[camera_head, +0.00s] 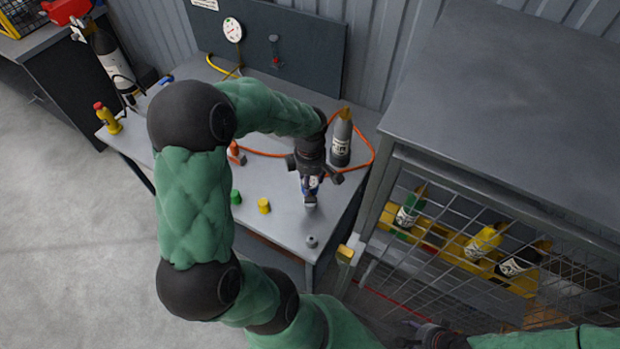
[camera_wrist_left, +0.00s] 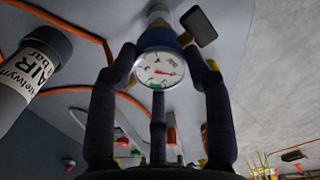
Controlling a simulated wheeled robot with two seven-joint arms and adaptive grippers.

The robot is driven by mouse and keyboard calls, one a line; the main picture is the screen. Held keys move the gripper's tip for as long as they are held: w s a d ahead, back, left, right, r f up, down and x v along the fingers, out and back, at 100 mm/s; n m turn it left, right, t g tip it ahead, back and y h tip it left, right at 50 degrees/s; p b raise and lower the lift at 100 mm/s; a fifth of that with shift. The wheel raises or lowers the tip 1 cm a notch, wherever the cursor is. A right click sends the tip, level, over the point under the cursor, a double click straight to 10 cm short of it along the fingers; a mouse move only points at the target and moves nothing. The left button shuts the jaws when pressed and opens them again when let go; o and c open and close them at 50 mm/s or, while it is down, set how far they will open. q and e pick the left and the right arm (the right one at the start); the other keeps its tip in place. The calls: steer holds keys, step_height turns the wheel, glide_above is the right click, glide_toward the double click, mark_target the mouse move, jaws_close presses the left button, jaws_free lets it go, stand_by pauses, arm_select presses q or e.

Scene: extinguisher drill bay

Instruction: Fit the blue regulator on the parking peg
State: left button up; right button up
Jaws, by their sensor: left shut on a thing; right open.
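The blue regulator (camera_head: 311,184) is held between the fingers of my left gripper (camera_head: 315,172), over the right part of the grey workbench (camera_head: 285,222). In the left wrist view the fingers close around the regulator's blue body (camera_wrist_left: 158,42), with its round white gauge (camera_wrist_left: 160,70) facing the camera. A pale fitting (camera_wrist_left: 158,14) shows at its far end; I cannot tell whether it touches anything. A small grey stub (camera_head: 311,241) stands near the bench's front corner, apart from the regulator; I cannot tell whether it is the parking peg. My right gripper (camera_head: 432,336) is open at the bottom edge.
A grey cylinder (camera_head: 341,142) stands right beside my left gripper, with an orange hose (camera_head: 372,150) around it. Green (camera_head: 236,197) and yellow (camera_head: 264,205) caps stand to the left. A mesh cage (camera_head: 455,265) holding cylinders is at the right.

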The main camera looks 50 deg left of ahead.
arm_select(q)
steer(key=shift+f+b, duration=1.75)
steer(key=shift+f, duration=0.15)
stand_by(1.2)
steer(key=o, duration=1.3)
step_height(320, 180, up, 12)
steer(key=shift+r, duration=0.1)
